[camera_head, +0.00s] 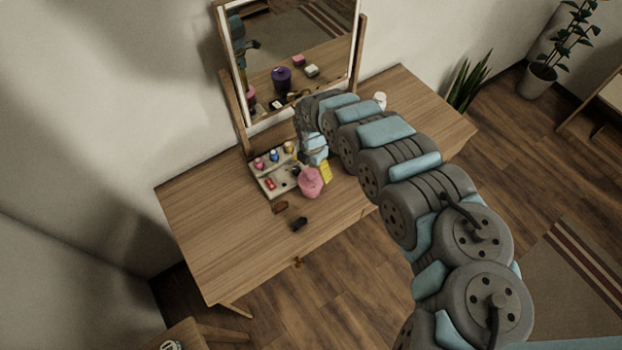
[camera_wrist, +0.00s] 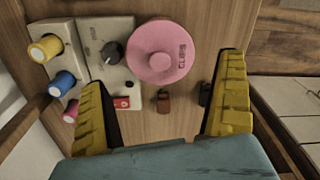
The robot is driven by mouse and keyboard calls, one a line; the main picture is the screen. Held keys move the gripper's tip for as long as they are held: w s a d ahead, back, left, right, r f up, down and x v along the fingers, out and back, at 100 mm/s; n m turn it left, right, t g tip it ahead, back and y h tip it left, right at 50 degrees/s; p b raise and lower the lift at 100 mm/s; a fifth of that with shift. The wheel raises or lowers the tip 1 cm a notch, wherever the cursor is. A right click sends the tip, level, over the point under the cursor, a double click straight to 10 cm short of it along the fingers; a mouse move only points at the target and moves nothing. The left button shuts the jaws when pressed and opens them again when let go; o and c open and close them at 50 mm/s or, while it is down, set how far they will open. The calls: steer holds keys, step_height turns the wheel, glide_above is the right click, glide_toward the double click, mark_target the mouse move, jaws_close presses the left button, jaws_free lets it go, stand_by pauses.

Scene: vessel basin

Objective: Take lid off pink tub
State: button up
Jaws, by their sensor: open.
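The pink tub (camera_head: 311,183) stands on the wooden dressing table, at the front right corner of a small grey organiser. In the wrist view I see it from above, with its round pink lid (camera_wrist: 160,50) on and dark lettering and a raised knob on the lid. My gripper (camera_wrist: 162,72) is open, with a yellow-padded finger on each side. The lid lies toward the far end of the gap between the fingers, and no contact shows. In the head view one yellow finger (camera_head: 326,172) is just right of the tub, and my arm hides the rest.
The organiser (camera_wrist: 101,47) holds yellow, blue and pink spools left of the tub, plus a dark knob. A mirror (camera_head: 290,50) stands behind. The table's left side (camera_head: 205,225) is clear.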

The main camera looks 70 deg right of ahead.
mark_target(311, 176)
steer(key=shift+w+a+f, duration=0.1)
steer(key=shift+a+f, duration=0.05)
steer(key=shift+f, duration=2.35)
jaws_close()
